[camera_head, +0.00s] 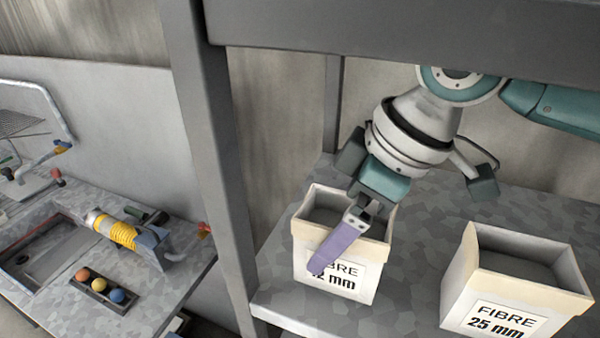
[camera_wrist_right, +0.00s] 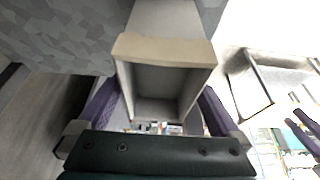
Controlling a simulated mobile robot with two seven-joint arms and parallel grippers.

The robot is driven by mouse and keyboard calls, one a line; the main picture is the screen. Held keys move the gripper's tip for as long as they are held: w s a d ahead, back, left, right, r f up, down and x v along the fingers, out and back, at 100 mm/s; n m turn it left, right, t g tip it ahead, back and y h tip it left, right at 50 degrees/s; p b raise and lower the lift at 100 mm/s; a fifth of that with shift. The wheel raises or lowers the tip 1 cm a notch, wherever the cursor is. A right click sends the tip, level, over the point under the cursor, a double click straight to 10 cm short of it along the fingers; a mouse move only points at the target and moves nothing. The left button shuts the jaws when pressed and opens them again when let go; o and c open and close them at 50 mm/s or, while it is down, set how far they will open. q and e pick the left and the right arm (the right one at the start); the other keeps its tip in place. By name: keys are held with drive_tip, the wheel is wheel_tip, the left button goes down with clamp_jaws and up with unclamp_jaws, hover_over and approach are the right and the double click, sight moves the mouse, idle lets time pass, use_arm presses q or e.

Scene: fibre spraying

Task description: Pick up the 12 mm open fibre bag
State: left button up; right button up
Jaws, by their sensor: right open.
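The 12 mm open fibre bag (camera_head: 300,240) is a cream, open-topped box-shaped bag, upright on the grey shelf. Its label reads FIBRE, with the first digit of "12 mm" covered by my finger. My right gripper (camera_head: 347,235) is open over it, pointing down. One purple finger lies in front of the labelled side; the other is hidden in the head view. In the right wrist view the bag's rim (camera_wrist_right: 163,48) lies between my two purple fingers (camera_wrist_right: 158,105), one beside each side wall. I cannot tell whether they touch it. My left gripper is out of view.
A 25 mm fibre bag (camera_head: 459,290) stands to the right on the same shelf (camera_head: 405,270). A grey post (camera_head: 215,170) and an upper beam (camera_head: 400,30) frame the shelf. At left is a bench with a yellow hose part (camera_head: 112,230) and coloured balls (camera_head: 99,284).

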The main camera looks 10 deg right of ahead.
drive_tip(key=shift+f, duration=0.2)
drive_tip(key=shift+f, duration=0.25)
idle(0.5)
drive_tip(key=shift+c, duration=0.2)
drive_tip(key=c, duration=0.6)
drive_tip(key=shift+a, duration=0.1)
drive_tip(key=c, duration=0.8)
drive_tip(key=shift+r, duration=0.2)
drive_tip(key=shift+r+b, duration=3.05)
drive_tip(key=shift+r, duration=7)
